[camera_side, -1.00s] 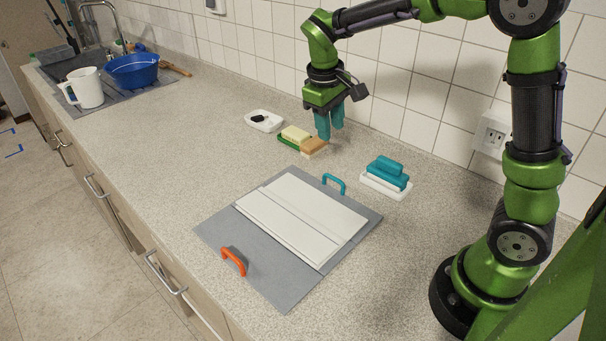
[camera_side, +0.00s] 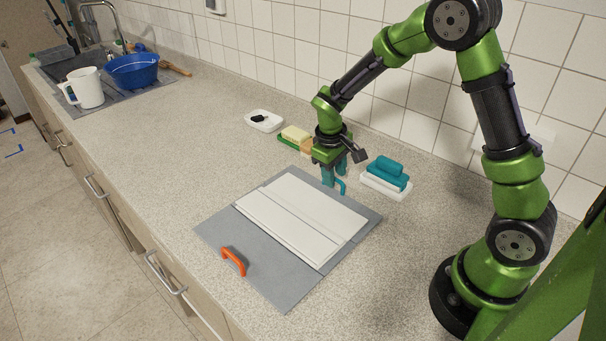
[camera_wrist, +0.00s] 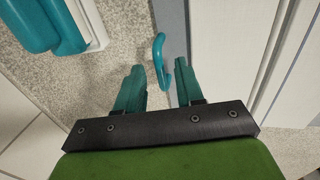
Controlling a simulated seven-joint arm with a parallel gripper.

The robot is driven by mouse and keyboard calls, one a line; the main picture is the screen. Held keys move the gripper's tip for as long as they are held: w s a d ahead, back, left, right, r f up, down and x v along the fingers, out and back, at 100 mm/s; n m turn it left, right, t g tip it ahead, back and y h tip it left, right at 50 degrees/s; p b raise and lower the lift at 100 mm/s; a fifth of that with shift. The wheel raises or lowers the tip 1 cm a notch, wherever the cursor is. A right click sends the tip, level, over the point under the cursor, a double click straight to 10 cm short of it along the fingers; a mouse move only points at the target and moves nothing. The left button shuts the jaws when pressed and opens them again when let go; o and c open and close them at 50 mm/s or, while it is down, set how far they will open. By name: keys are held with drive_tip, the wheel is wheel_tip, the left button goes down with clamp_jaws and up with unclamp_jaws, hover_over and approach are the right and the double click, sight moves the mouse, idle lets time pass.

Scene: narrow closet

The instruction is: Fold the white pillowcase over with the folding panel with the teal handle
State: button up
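The white pillowcase (camera_side: 290,215) lies flat on the grey folding board (camera_side: 268,262). It also shows at the right of the wrist view (camera_wrist: 228,45). The teal handle (camera_side: 341,187) stands on the board's back edge, on the folding panel. My gripper (camera_side: 335,180) is low over this handle, fingers pointing down. In the wrist view my gripper (camera_wrist: 158,68) is open, and the teal handle (camera_wrist: 158,48) lies in the gap between the fingertips, closer to the right finger. I cannot tell whether that finger touches it. My gripper partly hides the handle in the side view.
An orange handle (camera_side: 233,260) stands on the board's front part. A teal brush on a white tray (camera_side: 385,187) is close right of my gripper. A sponge and brush (camera_side: 295,135) and a white dish (camera_side: 264,121) lie behind left.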

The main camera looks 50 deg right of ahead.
drive_tip(key=shift+c, duration=0.2)
clamp_jaws()
idle(1.2)
